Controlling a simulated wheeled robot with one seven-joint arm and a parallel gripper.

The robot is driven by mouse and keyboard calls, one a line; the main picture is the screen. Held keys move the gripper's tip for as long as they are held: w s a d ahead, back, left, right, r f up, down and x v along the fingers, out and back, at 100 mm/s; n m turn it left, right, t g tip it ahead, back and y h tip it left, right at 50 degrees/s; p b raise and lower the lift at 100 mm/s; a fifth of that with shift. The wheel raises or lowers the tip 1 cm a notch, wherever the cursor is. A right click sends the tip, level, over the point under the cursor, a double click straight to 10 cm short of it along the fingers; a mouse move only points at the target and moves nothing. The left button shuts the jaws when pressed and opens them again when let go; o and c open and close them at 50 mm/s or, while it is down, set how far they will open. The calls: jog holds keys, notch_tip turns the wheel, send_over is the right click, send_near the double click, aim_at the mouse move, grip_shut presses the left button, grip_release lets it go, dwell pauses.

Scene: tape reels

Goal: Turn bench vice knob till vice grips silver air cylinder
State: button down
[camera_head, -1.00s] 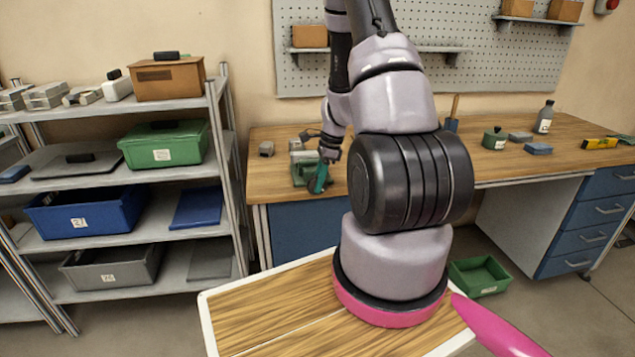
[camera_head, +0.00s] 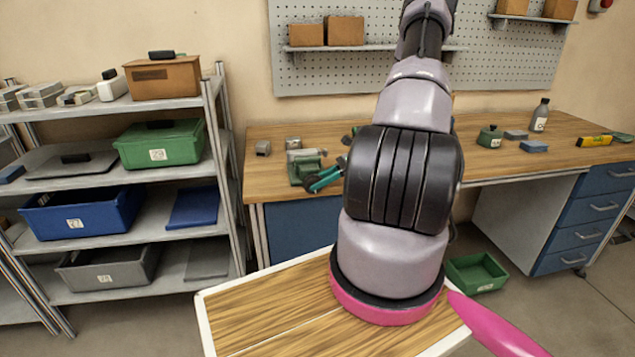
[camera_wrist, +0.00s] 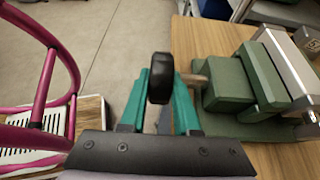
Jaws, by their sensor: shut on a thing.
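The green bench vice (camera_head: 299,172) stands at the front left of the workbench; it fills the right of the wrist view (camera_wrist: 228,88). Its black knob (camera_wrist: 160,78) sits on a short shaft at the vice's near end. My gripper (camera_wrist: 161,92) has its teal fingers closed around the knob; in the head view, the gripper (camera_head: 324,180) is beside the vice. The silver air cylinder (camera_wrist: 286,62) lies alongside the green jaw in the wrist view. I cannot tell whether both jaws touch it; the far jaw is mostly out of view.
Small grey blocks (camera_head: 263,148) lie behind and left of the vice. A green pot (camera_head: 490,136), blue blocks and a bottle (camera_head: 540,115) stand farther right on the workbench (camera_head: 270,188). A shelf rack (camera_head: 225,180) stands left. A green bin (camera_head: 476,271) is on the floor.

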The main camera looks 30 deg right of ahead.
jog(key=shift+d+y, duration=0.1)
jog(key=shift+y, duration=0.3)
jog(key=shift+f, duration=0.1)
jog(key=c, duration=0.6)
grip_release()
jog(key=shift+c, duration=0.2)
jog(key=v, duration=1)
jog(key=shift+s+d, duration=0.25)
jog(key=shift+d, duration=0.2)
jog(key=shift+f, duration=0.1)
